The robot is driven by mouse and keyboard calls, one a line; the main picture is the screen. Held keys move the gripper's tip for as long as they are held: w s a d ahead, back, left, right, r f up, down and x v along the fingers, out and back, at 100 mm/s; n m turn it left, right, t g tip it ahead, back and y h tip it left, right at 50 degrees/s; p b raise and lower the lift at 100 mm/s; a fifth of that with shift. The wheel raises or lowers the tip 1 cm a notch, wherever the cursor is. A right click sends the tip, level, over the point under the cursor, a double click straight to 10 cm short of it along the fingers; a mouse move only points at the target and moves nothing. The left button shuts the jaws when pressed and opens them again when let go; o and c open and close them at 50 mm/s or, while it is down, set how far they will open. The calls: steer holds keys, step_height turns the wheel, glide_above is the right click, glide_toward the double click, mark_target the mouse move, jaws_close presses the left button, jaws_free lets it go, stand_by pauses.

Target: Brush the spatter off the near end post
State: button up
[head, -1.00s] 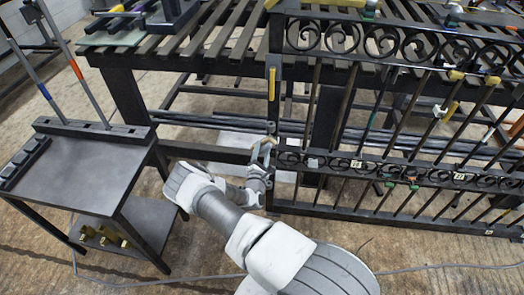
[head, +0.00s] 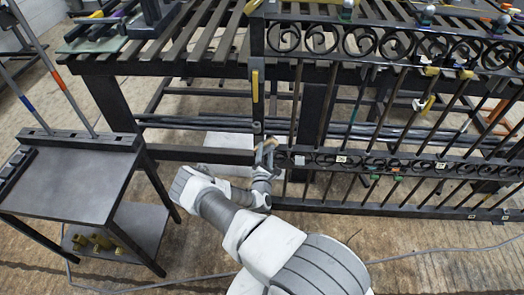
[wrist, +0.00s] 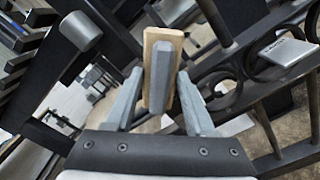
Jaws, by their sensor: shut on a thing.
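The near end post (head: 257,125) is the dark upright at the gate's left end, with a yellow strip (head: 255,86) on its upper part. My gripper (head: 264,155) is at the lower part of this post, just right of its line in the head view. It is shut on a brush (wrist: 149,62), a tan wooden piece with a grey block in front, between the two grey fingers (wrist: 160,95) in the wrist view. The brush's tan end (head: 266,143) shows small in the head view. I cannot tell whether it touches the post. No spatter can be made out.
The scroll gate (head: 400,160) extends right, with clamps and coloured marks on its bars. A slatted bench (head: 190,45) stands behind. A dark side table (head: 75,180) with upright rods is at left. A cable (head: 440,252) crosses the otherwise open floor in front.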

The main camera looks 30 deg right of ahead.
steer(key=shift+a, duration=0.1)
steer(key=shift+p+v, duration=0.95)
steer(key=shift+v, duration=0.55)
steer(key=shift+p+v, duration=0.55)
steer(key=shift+v, duration=0.9)
steer(key=shift+p+v, duration=0.6)
steer(key=shift+v, duration=0.9)
